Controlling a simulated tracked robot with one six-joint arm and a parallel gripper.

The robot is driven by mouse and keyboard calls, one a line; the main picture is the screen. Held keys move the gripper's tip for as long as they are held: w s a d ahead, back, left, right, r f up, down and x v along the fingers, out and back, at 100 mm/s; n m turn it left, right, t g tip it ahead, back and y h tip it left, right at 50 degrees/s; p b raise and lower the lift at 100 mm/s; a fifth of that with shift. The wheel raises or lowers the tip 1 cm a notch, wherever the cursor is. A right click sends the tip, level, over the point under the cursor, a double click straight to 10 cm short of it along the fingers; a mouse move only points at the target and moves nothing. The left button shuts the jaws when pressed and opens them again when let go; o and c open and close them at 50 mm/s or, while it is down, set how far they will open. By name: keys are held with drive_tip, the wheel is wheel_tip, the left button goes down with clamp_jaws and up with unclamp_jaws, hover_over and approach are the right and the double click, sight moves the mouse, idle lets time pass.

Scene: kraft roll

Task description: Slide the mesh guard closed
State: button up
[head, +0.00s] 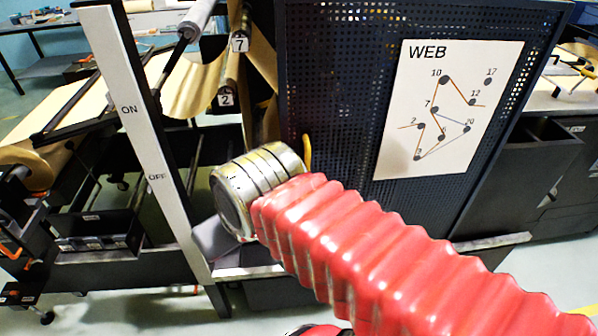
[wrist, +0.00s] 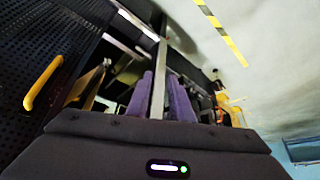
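The mesh guard (head: 335,75) is a dark perforated panel with a white WEB chart (head: 450,105) on it. Its yellow handle (head: 307,153) is near its left edge, just above my silver wrist. An open gap with rollers and brown paper shows between the guard and a pale post (head: 128,110) marked ON and OFF. In the wrist view, the guard (wrist: 30,30) and handle (wrist: 43,83) are on the left, beside my gripper (wrist: 163,82). Its two purple fingers are apart, with a grey upright visible between them. In the head view my wrist hides the fingers.
Number tags 7 (head: 240,44) and 2 (head: 226,99) hang by the paper web in the gap. A dark bin (head: 88,238) stands low at the left. A dark cabinet (head: 540,165) is at the right. Yellow-black floor tape (wrist: 222,32) marks the pale floor.

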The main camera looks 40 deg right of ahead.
drive_tip(key=w+d+r+m, duration=0.1)
drive_tip(key=w+d, duration=0.1)
drive_tip(key=d, duration=0.6)
drive_tip(key=w+d+r+m+g+h, duration=0.1)
drive_tip(key=w+d+r+m, duration=0.1)
drive_tip(key=d, duration=0.7)
drive_tip(key=w+d+r+m, duration=0.1)
drive_tip(key=w+d, duration=0.2)
drive_tip(key=d, duration=0.5)
drive_tip(key=shift+d+r+m+g+h, duration=0.2)
drive_tip(key=shift+r+m+g+h, duration=0.1)
drive_tip(key=shift+f, duration=0.1)
drive_tip(key=x, duration=1.3)
drive_tip(key=shift+w+d+f, duration=0.1)
drive_tip(key=shift+w+f, duration=0.15)
